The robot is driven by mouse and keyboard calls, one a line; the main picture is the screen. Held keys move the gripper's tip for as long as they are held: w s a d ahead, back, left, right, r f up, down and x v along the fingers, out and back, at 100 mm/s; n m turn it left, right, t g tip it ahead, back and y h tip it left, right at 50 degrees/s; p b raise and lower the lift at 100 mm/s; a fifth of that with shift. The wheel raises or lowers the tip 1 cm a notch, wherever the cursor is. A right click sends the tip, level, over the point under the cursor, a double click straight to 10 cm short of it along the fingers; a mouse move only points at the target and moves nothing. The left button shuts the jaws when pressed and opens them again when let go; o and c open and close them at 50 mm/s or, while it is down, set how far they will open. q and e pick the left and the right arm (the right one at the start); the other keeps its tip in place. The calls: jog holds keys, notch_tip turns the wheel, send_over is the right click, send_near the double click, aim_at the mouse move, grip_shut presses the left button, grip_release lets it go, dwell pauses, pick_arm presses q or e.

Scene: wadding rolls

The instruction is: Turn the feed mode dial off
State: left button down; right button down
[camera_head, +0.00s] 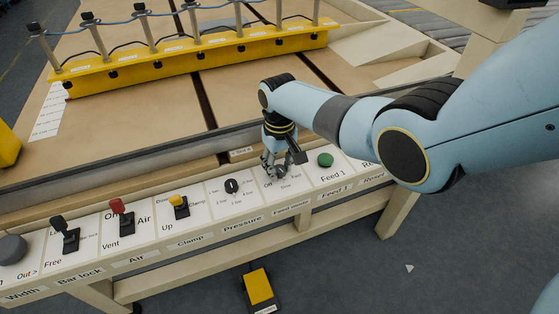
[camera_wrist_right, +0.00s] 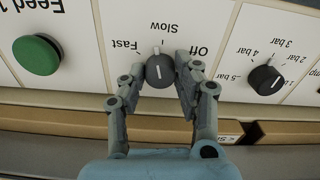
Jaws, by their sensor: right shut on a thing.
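The feed mode dial (camera_wrist_right: 160,72) is a dark grey round knob on a white panel, with labels Fast, Slow and Off around it. Its pale mark points up in the right wrist view, roughly toward Slow. My right gripper (camera_wrist_right: 159,86) is shut on the dial, one finger on each side. In the head view the right gripper (camera_head: 272,168) reaches down onto the panel above the Feed mode label (camera_head: 291,208) and mostly hides the dial. My left gripper is not in view.
The green Feed 1 button (camera_head: 325,159) is just right of the gripper. The black pressure dial (camera_head: 232,186) is just left. Yellow clamp (camera_head: 177,201) and red air (camera_head: 117,205) levers stand farther left. A yellow bar with posts (camera_head: 190,58) lies behind.

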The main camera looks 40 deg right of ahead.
aim_at(279, 168)
jog(key=m+p, duration=0.1)
jog(key=m, duration=0.2)
jog(key=shift+r+m, duration=0.1)
jog(key=shift+m, duration=0.3)
jog(key=m+p, duration=0.1)
jog(key=m, duration=0.2)
jog(key=shift+m, duration=0.3)
jog(key=m, duration=0.3)
jog(key=shift+m+p, duration=0.3)
jog(key=shift+m, duration=1.9)
jog(key=c, duration=0.9)
grip_release()
jog(key=shift+c, duration=0.2)
notch_tip(279, 168, up, 12)
